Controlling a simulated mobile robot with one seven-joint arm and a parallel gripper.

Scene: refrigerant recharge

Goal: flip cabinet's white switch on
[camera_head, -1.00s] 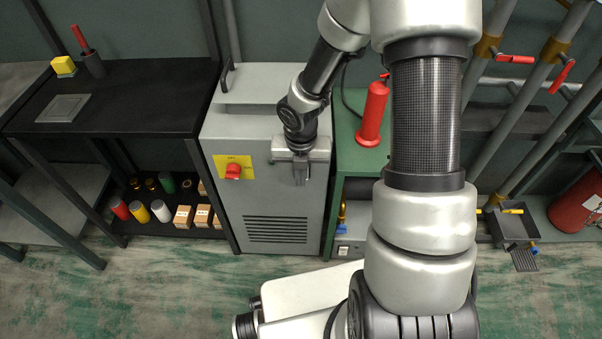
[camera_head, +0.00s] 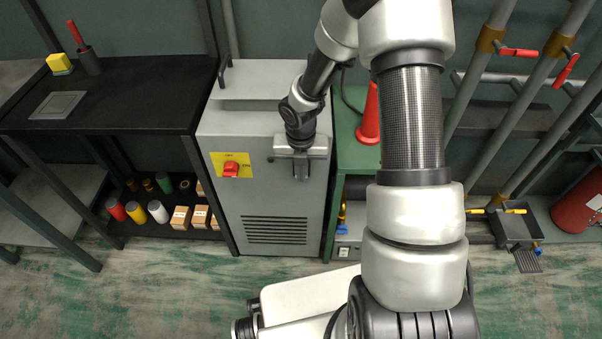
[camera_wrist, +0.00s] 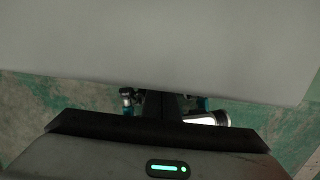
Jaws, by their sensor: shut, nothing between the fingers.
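The grey cabinet (camera_head: 215,120) stands left of centre. A yellow plate (camera_head: 217,159) with a red knob (camera_head: 231,169) is on its upper front. I cannot make out a white switch on this front; my gripper covers part of its upper right. My gripper (camera_head: 301,172) is shut and empty, pointing down at the cabinet's upper right front; I cannot tell if it touches. In the wrist view, a pale grey surface (camera_wrist: 160,40) fills the top and my dark gripper fingers (camera_wrist: 158,104) show below it. A small white part (camera_head: 343,252) shows on a grey box low under the green bench.
A black table (camera_head: 140,85) with cans and small boxes on its lower shelf stands left. A green bench (camera_head: 350,150) with a red cone-shaped object (camera_head: 369,115) stands right of the cabinet. Pipes with red valve handles (camera_head: 518,52) are farther right.

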